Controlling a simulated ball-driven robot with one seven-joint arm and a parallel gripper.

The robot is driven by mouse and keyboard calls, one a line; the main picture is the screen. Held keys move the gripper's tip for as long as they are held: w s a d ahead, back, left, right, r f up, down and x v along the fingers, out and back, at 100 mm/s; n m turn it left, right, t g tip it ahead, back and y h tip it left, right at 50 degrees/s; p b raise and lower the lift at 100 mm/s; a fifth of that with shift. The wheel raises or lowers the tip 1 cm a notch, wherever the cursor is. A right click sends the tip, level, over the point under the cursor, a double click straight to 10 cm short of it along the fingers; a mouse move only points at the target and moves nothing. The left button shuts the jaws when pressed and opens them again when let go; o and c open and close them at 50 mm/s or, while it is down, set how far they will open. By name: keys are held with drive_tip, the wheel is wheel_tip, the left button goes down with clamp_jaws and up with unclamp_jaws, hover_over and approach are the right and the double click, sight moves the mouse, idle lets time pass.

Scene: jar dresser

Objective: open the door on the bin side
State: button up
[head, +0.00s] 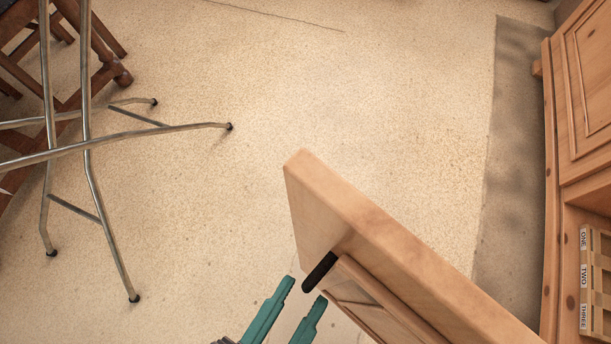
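A wooden door (385,235) stands swung out from the dresser (585,90), its top edge running from the middle of the head view to the lower right. A black handle (320,271) sticks out from the door's face near its free end. My gripper (306,290) has two teal fingers, spread apart, with the tips right by the handle's outer end. I cannot tell whether they touch it. Nothing shows held between the fingers. The door's lower part and its hinge side are out of the picture. No bin is in view.
A rack (588,283) labelled ONE, TWO, THREE shows in the dresser's opening at right. Another panelled door (588,75) above it is closed. A metal-legged stand (90,150) and a dark wooden chair (95,50) are at left. Speckled floor (370,90) between is clear.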

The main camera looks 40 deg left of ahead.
drive_tip(key=s+p, duration=0.1)
drive_tip(key=s, duration=0.6)
drive_tip(key=shift+s+d, duration=0.4)
